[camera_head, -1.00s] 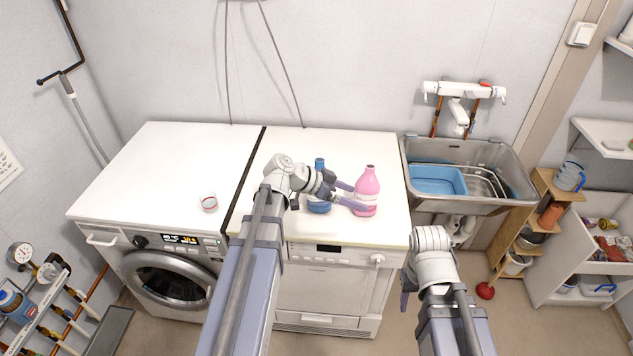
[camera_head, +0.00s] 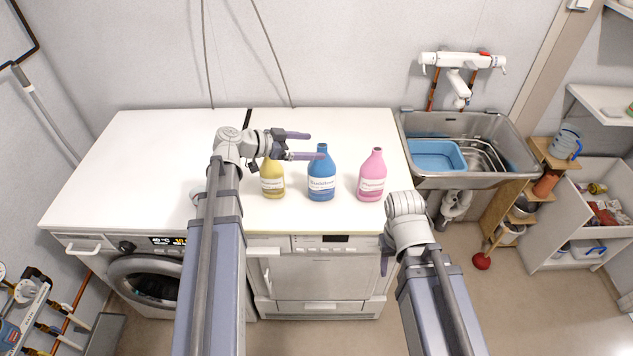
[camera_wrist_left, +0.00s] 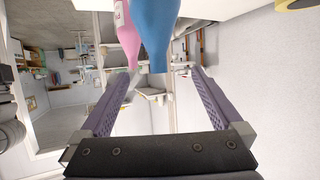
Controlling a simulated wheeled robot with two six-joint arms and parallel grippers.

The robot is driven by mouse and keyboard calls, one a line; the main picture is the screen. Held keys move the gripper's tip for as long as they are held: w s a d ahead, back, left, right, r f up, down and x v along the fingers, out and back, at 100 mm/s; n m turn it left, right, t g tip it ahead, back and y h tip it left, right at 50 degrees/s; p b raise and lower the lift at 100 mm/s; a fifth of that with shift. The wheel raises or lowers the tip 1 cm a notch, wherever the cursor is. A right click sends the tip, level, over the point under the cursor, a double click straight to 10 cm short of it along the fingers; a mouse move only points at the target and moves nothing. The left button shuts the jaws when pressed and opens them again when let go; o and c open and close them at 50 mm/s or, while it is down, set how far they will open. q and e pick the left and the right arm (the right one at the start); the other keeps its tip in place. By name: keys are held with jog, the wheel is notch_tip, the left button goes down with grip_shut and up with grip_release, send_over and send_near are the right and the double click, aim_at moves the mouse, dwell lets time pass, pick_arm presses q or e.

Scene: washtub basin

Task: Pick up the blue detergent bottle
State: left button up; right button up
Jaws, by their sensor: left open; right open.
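The blue detergent bottle (camera_head: 321,177) stands upright near the front of the right-hand white machine top, between a yellow bottle (camera_head: 272,180) and a pink bottle (camera_head: 372,177). My left gripper (camera_head: 309,145) is open and empty, above the yellow bottle, with its fingers pointing right toward the neck of the blue bottle. In the left wrist view the blue bottle (camera_wrist_left: 154,30) shows upside down ahead of the open fingers, partly out of frame. Whether a finger touches it I cannot tell. My right gripper (camera_head: 386,256) is low in front of the machine, its fingers mostly hidden.
The white machine top (camera_head: 130,165) is clear on the left, and a small cup (camera_head: 197,195) is partly hidden behind my left arm. A metal sink (camera_head: 475,125) with a blue basin (camera_head: 436,156) is at the right. A wooden shelf (camera_head: 505,215) stands beside it.

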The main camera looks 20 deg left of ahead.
aim_at(311, 168)
pick_arm(q)
jog(key=shift+d, duration=0.1)
jog(key=shift+s+f, duration=0.1)
jog(key=shift+f, duration=0.1)
notch_tip(311, 168, down, 8)
jog(key=b, duration=0.8)
jog(key=shift+r, duration=0.15)
jog(key=shift+b+x, duration=0.45)
jog(key=shift+x, duration=0.55)
jog(key=shift+w+d, duration=0.2)
jog(key=shift+w, duration=0.05)
jog(key=b+x, duration=0.1)
jog(key=x, duration=0.3)
jog(key=shift+b, duration=0.4)
jog(key=shift+w+d+f, duration=0.3)
jog(key=shift+c, duration=0.2)
